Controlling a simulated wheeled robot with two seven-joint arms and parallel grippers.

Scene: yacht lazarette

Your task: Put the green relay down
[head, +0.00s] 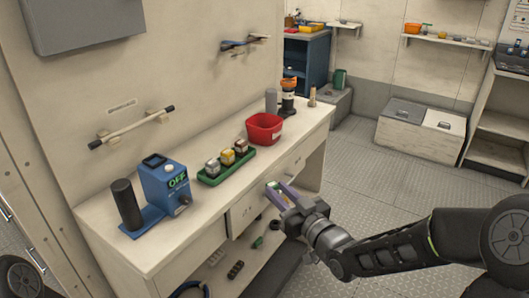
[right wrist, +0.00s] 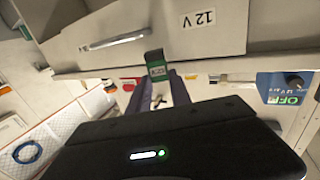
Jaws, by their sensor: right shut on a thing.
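The green relay (right wrist: 157,69) is a small block with a dark top part and a green labelled face. It sits between the fingertips of my right gripper (right wrist: 158,88) in the right wrist view. In the head view my right gripper (head: 279,195) is shut on it, in front of the workbench's drawer fronts and beside the bench top's front edge. There the relay is mostly hidden by the fingers. My left gripper is not in view.
On the bench top (head: 150,242) stand a blue device (head: 163,185) reading OFF, a green tray (head: 226,168) with three blocks, and a red bin (head: 264,128). A drawer front labelled 12 V (right wrist: 150,35) is close to the gripper. Small items lie on the shelf below.

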